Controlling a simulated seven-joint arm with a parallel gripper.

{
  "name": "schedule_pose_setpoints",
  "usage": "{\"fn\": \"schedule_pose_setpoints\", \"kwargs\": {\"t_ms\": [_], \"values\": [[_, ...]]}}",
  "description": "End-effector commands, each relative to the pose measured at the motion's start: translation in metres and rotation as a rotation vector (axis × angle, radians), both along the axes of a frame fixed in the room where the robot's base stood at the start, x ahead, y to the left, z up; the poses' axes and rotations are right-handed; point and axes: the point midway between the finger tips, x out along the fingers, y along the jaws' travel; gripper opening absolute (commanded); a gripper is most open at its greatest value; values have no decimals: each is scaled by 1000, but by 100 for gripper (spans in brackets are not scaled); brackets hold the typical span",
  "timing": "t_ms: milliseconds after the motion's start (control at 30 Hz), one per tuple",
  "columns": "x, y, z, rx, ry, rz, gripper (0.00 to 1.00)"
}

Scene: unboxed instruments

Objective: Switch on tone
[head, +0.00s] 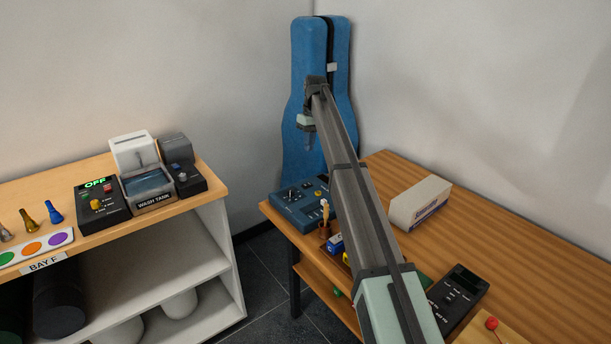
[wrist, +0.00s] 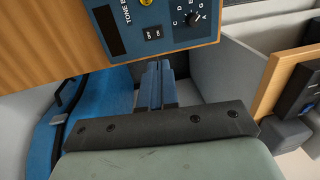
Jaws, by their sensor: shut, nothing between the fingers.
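A blue box (head: 293,211) sits at the table's left end in the head view, with a yellow knob or button (head: 318,193) on top. In the wrist view the blue box (wrist: 180,20) is at the top, with lettering starting "TONE". A yellow part (wrist: 146,2) is cut off by the frame edge. My gripper (head: 309,135) is above the box, apart from it. In the wrist view my gripper (wrist: 160,66) has its fingers together, empty, just below the box's edge.
A blue instrument case (head: 303,50) stands in the corner behind my gripper. The wooden table (head: 510,240) also holds a brush pot (head: 325,231), a white box (head: 420,203) and a black device (head: 458,288). A shelf unit (head: 215,200) with several devices stands left, across a floor gap.

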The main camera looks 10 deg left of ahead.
Motion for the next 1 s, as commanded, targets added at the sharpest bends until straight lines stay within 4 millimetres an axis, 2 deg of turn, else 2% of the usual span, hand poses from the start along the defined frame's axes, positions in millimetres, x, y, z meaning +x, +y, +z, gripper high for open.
{"fn": "schedule_pose_setpoints", "kwargs": {"t_ms": [167,700,1000], "values": [[-2,1,-12,0,0,1,0],[-10,9,-100,0,0,1,0],[-12,12,-132,1,-2,2,0]]}}
